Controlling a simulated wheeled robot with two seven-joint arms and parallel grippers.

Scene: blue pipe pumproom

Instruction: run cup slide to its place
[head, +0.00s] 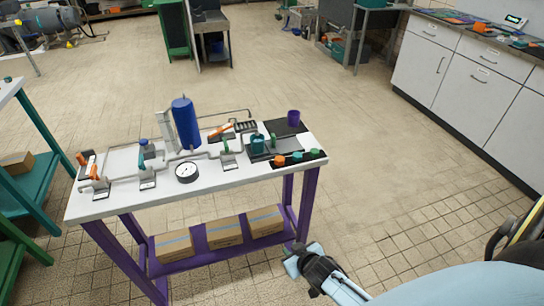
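A purple cup (293,118) stands upright at the far right corner of the white-topped table (230,179), on or beside a dark mat (279,127). A teal cup-like piece (257,142) stands nearer, on a dark grey plate. My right gripper (293,262) shows at the bottom centre, in front of the table's right purple leg in the picture and apart from both cups. Its fingers are small and seen from behind, so I cannot tell whether it is open. My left gripper is not in view.
A blue tank (186,123), grey pipes with valves, and a round gauge (187,171) crowd the table's left and middle. Orange and teal knobs (297,157) line its front right edge. Cardboard boxes (224,231) sit on the purple lower shelf. Floor right of the table is clear.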

